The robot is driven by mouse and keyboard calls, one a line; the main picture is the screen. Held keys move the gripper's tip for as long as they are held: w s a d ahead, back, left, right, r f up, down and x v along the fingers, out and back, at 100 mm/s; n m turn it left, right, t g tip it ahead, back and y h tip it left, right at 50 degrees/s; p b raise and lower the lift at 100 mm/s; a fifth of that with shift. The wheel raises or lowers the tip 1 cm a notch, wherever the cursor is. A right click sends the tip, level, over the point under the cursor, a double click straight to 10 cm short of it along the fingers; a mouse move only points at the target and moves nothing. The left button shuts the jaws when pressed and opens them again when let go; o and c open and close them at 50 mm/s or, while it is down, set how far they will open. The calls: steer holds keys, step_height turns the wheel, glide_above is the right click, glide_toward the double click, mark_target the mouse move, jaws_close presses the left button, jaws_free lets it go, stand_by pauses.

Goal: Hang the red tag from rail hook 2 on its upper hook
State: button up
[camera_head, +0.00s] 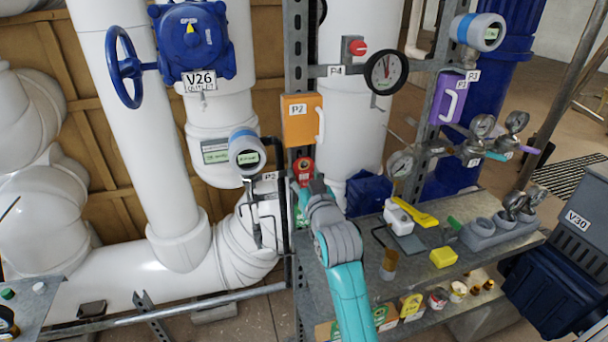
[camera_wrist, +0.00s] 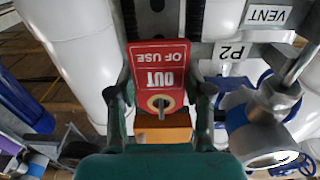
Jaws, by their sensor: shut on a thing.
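The red tag (camera_wrist: 158,75) reads "OUT OF USE", upside down in the wrist view. It has a metal-ringed hole near its lower edge there. My gripper (camera_wrist: 158,93) has one finger on each side of the tag and is shut on it. In the head view my gripper (camera_head: 304,184) is at the perforated post, below the orange P2 box (camera_head: 302,120). A red patch of the tag (camera_head: 303,168) shows just above the fingers. I cannot make out the upper hook or whether the tag's hole is around anything.
The orange box also shows behind the tag in the wrist view (camera_wrist: 165,132). A grey sensor (camera_head: 246,152) and black hooks (camera_head: 256,228) are left of my gripper. A bench (camera_head: 405,265) with several tools and fittings is on the right. A gauge (camera_head: 385,72) is above.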

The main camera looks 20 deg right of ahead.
steer(key=o, duration=0.8)
steer(key=s, duration=1.2)
steer(key=s+f+g, duration=0.2)
steer(key=s+f, duration=1.8)
steer(key=s, duration=0.1)
steer(key=shift+g, duration=0.8)
steer(key=shift+s+f, duration=0.15)
steer(key=shift+s, duration=4.15)
steer(key=shift+s+f, duration=0.2)
steer(key=shift+s, duration=4.1)
steer(key=shift+s+f, duration=0.15)
steer(key=shift+s, duration=4.15)
